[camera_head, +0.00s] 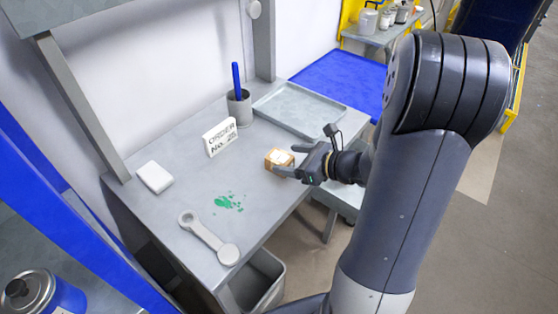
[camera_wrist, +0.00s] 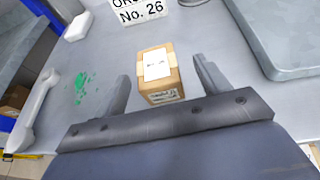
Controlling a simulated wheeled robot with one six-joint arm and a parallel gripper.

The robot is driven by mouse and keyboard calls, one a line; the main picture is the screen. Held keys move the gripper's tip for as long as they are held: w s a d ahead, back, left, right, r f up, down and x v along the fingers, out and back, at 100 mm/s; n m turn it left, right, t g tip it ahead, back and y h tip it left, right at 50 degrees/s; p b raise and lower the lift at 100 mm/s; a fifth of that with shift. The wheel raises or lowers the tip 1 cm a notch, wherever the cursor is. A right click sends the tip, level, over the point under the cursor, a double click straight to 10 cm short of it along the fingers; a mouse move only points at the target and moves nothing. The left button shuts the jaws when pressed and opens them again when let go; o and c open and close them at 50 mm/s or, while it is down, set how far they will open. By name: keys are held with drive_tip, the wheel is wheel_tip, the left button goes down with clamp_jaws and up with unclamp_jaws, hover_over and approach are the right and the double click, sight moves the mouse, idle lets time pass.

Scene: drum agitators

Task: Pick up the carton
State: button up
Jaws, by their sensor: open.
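The carton (camera_head: 276,156) is a small brown box with a white label on top. It sits on the grey worktable (camera_head: 190,230), near the right edge in the head view. In the wrist view the carton (camera_wrist: 157,82) stands upright on the table, with a second printed label on its near face. My gripper (camera_head: 283,168) reaches in from the right, close to the carton. In the wrist view my gripper (camera_wrist: 160,80) is open, with one finger on each side of the carton and a visible gap on both sides. The carton's underside is hidden.
An order sign (camera_head: 220,138), a cup with a blue pen (camera_head: 239,105) and a grey tray (camera_head: 300,108) stand behind.

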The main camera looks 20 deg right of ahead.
sight(273, 157)
drive_tip(key=shift+p+x, duration=0.35)
drive_tip(key=shift+x, duration=2.65)
drive_tip(key=shift+s+a, duration=0.1)
drive_tip(key=shift+c, duration=0.4)
drive_tip(key=c, duration=1)
wheel_tip(273, 157, up, 10)
drive_tip(key=shift+p, duration=0.6)
drive_tip(key=shift+w+a+f+h, duration=0.1)
drive_tip(key=shift+w+f+h, duration=0.05)
drive_tip(key=shift+w+h, duration=0.2)
drive_tip(key=w+f+m+h, duration=0.1)
drive_tip(key=f+m+t+h, duration=0.1)
drive_tip(key=w+f+m+t+h, duration=0.1)
drive_tip(key=f, duration=0.1)
drive_tip(key=shift+w+d+f+m, duration=0.1)
drive_tip(key=shift+w+d+m, duration=0.25)
drive_tip(key=shift+d+m, duration=0.05)
drive_tip(key=shift+d+f+m+t+h, duration=0.15)
drive_tip(key=shift+f+m+h, duration=0.1)
drive_tip(key=shift+f+h, duration=0.15)
drive_tip(key=shift+d+f+m+t+h, duration=0.15)
drive_tip(key=shift+d+f+m+h, duration=0.1)
drive_tip(key=shift+f, duration=0.3)
